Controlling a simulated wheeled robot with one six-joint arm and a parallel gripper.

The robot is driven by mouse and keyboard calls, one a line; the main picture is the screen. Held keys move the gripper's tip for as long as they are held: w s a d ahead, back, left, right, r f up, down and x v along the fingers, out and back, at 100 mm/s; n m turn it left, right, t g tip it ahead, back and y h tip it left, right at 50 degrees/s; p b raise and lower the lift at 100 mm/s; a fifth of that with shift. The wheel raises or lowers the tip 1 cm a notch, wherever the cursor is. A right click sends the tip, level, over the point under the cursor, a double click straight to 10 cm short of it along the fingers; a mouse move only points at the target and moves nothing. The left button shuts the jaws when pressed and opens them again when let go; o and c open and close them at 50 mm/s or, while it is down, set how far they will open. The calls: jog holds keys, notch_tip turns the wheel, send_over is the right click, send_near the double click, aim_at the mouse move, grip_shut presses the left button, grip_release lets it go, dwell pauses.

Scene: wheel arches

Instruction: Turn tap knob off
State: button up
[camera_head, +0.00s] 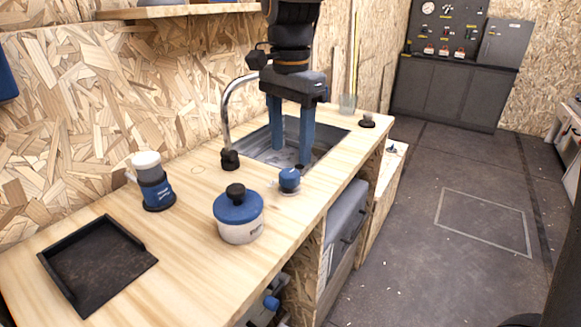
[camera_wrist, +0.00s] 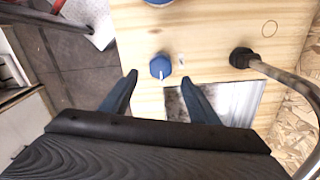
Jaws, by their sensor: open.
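The tap knob (camera_head: 289,180) is a small blue knob on the wooden counter, in front of the sink's near corner. In the wrist view the blue knob (camera_wrist: 160,66) has a pale pointer mark and lies beyond my fingertips, roughly between their lines. The curved metal tap (camera_head: 228,112) stands on a black base left of the sink; its base also shows in the wrist view (camera_wrist: 241,58). My gripper (camera_head: 290,156) is open and empty, fingers pointing down over the sink (camera_head: 335,137), apart from the knob.
A blue-lidded pot (camera_head: 239,219) stands close to the knob on the counter. A blue and white grinder-like item (camera_head: 153,185) and a black tray (camera_head: 90,262) are farther left. A glass (camera_head: 347,104) and small dark item (camera_head: 367,121) stand beyond the sink. The floor at right is open.

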aim_at(290, 173)
notch_tip(290, 173, down, 6)
jog(key=shift+a+r, duration=0.1)
dwell(0.4)
jog(key=c, duration=1)
